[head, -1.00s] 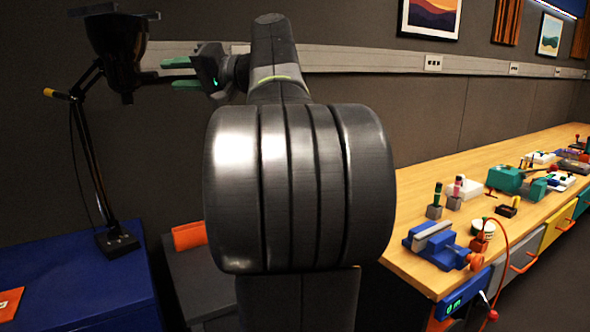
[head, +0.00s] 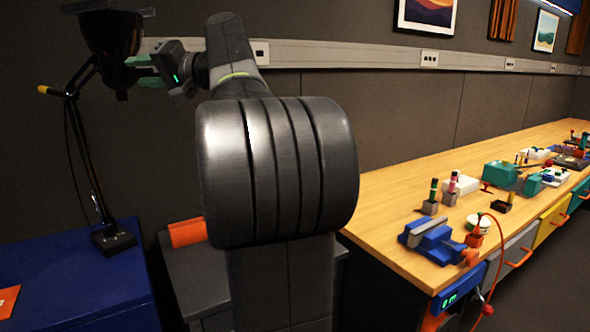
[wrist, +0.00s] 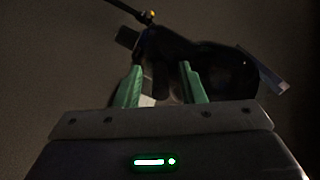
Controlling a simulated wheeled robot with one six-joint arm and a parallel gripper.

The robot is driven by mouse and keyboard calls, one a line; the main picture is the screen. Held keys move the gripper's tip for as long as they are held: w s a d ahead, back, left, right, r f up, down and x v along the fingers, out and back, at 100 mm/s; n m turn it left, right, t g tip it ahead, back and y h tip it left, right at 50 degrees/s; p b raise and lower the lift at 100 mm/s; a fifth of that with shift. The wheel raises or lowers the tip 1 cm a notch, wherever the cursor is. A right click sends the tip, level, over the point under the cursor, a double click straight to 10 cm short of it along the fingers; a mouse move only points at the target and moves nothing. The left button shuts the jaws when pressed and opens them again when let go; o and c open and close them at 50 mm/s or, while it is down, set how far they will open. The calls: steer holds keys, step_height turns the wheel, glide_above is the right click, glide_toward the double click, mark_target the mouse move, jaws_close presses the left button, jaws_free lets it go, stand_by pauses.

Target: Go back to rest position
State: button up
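My gripper (head: 148,70) is at the upper left of the head view, with green fingers pointing left toward the black desk lamp's head (head: 108,35). In the wrist view my gripper's two green fingers (wrist: 160,88) stand apart with a clear gap between them. The dark lamp head (wrist: 220,72) fills the space beyond the fingertips. I cannot tell whether the fingers touch it. No trackball shows clearly in these frames.
The black lamp stand (head: 112,238) rests on a blue cabinet (head: 60,270). An orange object (head: 187,232) lies on a dark grey cabinet. A wooden workbench (head: 385,205) at right carries a blue vise (head: 435,242) and several tools.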

steer(key=v, duration=1.4)
steer(key=x, duration=1.4)
steer(key=shift+a, duration=0.15)
steer(key=shift+r+m+p, duration=0.2)
steer(key=shift+m+p, duration=0.2)
steer(key=shift+p, duration=0.35)
steer(key=shift+s+r+m+p, duration=0.15)
steer(key=shift+s+m+p, duration=0.15)
steer(key=shift+m+p, duration=0.65)
steer(key=m+p, duration=0.1)
steer(key=m, duration=0.1)
steer(key=m+p, duration=0.1)
steer(key=p, duration=0.1)
steer(key=shift+s+m, duration=0.2)
steer(key=shift+m, duration=0.15)
steer(key=m+p, duration=0.6)
steer(key=p, duration=0.1)
steer(key=shift+s+r, duration=0.35)
steer(key=shift+r, duration=0.05)
steer(key=shift+a+m+p, duration=0.1)
steer(key=shift+m+p, duration=0.5)
steer(key=shift+m, duration=0.2)
steer(key=shift+s+f, duration=0.1)
steer(key=shift+s, duration=0.05)
